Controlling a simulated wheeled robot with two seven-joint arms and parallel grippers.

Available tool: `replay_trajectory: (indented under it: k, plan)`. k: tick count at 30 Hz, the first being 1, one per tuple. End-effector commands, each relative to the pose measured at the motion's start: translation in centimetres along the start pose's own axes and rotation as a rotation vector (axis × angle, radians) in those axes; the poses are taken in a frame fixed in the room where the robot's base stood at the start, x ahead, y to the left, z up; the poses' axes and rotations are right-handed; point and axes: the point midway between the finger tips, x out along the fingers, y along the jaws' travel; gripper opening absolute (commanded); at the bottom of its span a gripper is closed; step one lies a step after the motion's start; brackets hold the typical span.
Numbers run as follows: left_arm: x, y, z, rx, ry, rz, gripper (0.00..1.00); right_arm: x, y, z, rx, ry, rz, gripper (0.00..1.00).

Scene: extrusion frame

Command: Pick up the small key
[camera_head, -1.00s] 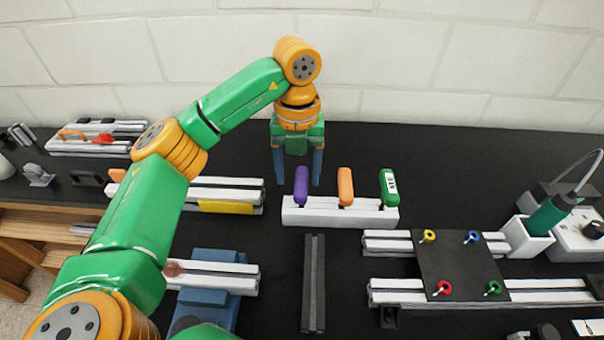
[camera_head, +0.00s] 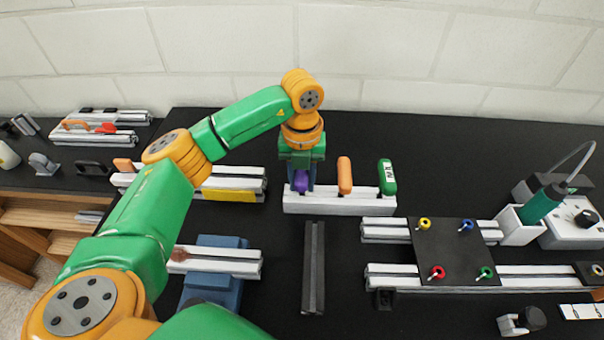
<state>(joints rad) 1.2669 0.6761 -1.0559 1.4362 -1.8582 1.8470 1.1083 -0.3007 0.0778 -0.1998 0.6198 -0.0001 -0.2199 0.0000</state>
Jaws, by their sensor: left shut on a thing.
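Three upright handles stand in a white holder (camera_head: 340,204) at the middle of the black table: a purple key (camera_head: 300,182), an orange key (camera_head: 344,176) and a green key (camera_head: 388,177) with a white label. The purple one looks the shortest above the holder. My left gripper (camera_head: 301,184) points down over the holder's left end and is shut on the purple key, whose upper part it partly hides. The key is still at the holder; I cannot tell whether its lower end sits in it. My right gripper is not in view.
A black plate (camera_head: 456,260) with coloured key-like pieces lies on rails at the right. A dark bar (camera_head: 314,267) lies before the holder. White rails and a blue fixture (camera_head: 213,286) are at the left. A soldering-type station (camera_head: 572,225) stands far right.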

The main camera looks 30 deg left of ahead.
Motion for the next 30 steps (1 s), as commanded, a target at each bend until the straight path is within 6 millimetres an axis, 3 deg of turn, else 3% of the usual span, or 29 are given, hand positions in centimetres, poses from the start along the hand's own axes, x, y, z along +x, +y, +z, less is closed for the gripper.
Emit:
replay_trajectory:
  k: [7, 13, 19, 29, 30]
  plan:
    - [-1.3, -0.1, 0.1, -0.001, -0.003, -0.003, 0.00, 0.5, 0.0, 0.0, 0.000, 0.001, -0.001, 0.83]
    - [-5.1, -0.1, 0.1, 0.000, -0.004, -0.002, 0.00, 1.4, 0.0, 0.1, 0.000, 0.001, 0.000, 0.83]
    - [-9.2, 0.0, 0.1, -0.001, -0.003, -0.001, 0.00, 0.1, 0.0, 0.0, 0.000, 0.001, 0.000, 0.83]
    - [-10.1, 0.0, 0.0, 0.000, 0.000, -0.001, 0.00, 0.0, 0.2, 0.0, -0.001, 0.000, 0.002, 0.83]
    - [-10.1, 0.0, 0.0, 0.000, 0.000, -0.001, 0.27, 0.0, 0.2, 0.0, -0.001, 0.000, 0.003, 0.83]
